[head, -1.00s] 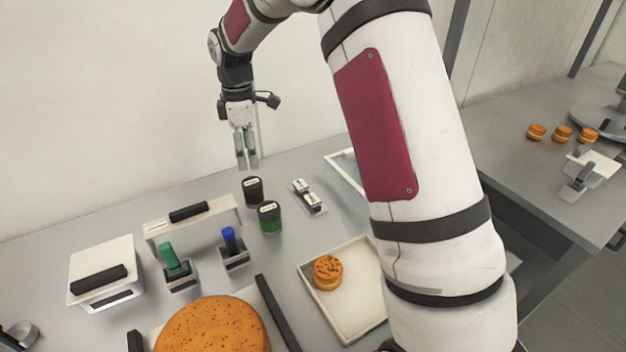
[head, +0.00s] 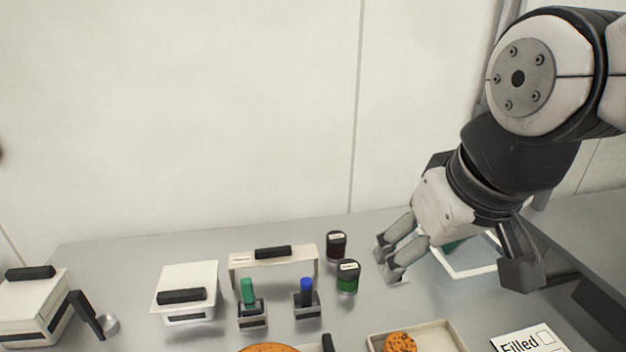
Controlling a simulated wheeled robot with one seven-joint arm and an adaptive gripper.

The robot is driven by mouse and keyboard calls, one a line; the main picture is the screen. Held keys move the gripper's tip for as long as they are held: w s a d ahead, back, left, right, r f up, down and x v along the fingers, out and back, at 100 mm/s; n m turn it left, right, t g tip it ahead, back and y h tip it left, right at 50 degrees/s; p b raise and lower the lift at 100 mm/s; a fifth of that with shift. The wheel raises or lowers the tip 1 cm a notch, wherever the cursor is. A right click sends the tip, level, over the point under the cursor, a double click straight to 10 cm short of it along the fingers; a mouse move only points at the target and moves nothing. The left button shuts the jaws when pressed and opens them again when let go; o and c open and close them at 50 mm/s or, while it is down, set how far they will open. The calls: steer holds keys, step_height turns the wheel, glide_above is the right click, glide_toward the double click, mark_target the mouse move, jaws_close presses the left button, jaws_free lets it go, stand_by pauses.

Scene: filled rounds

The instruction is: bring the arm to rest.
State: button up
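My gripper (head: 386,263) hangs at the right of the head view, its fingers pointing down and to the left. The two fingers stand apart with a gap between them, and I see nothing held. The fingertips overlap a small grey holder on the bench in the picture; it is mostly hidden, and I cannot tell the height between them. My arm reaches in from the upper right, bent above the gripper.
A dark jar (head: 336,246) and a green jar (head: 348,278) stand left of the gripper. A shallow tray (head: 447,334) holds an orange round (head: 400,342). A "Filled" card (head: 528,341) lies right. White boxes (head: 186,284) stand left. The wall behind is bare.

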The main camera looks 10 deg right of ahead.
steer(key=s, duration=0.1)
steer(key=s+f+m, duration=0.1)
steer(key=shift+s, duration=0.3)
stand_by(0.8)
